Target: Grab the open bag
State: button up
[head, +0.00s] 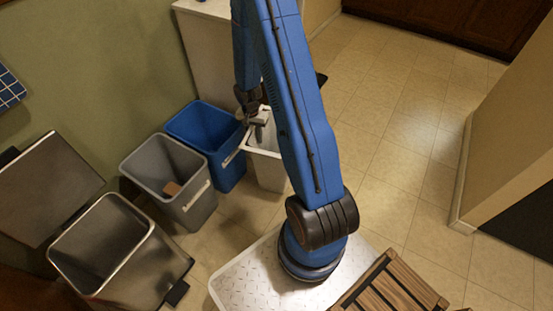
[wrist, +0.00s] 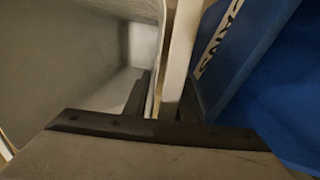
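No bag can be made out for certain in either view. My gripper (head: 260,124) is at the rim of a whitish open container (head: 266,172) beside the blue bin. In the wrist view, the fingers of my gripper (wrist: 168,92) are apart, one on each side of the pale rim (wrist: 181,60). The left finger is on the inner side, and the right finger is between the rim and the blue bin (wrist: 262,75). I cannot tell whether either finger touches the rim. The container's grey-white inside fills the left of the wrist view.
A blue bin (head: 228,172) stands left of the container, then a grey bin (head: 200,208) with a small brown piece (head: 172,188) inside. A metal bin (head: 112,205) with its lid up is farther left. A wooden slatted piece (head: 400,285) is at the front. Tiled floor at right is clear.

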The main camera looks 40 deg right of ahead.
grip_shut()
jog(key=shift+r, duration=0.1)
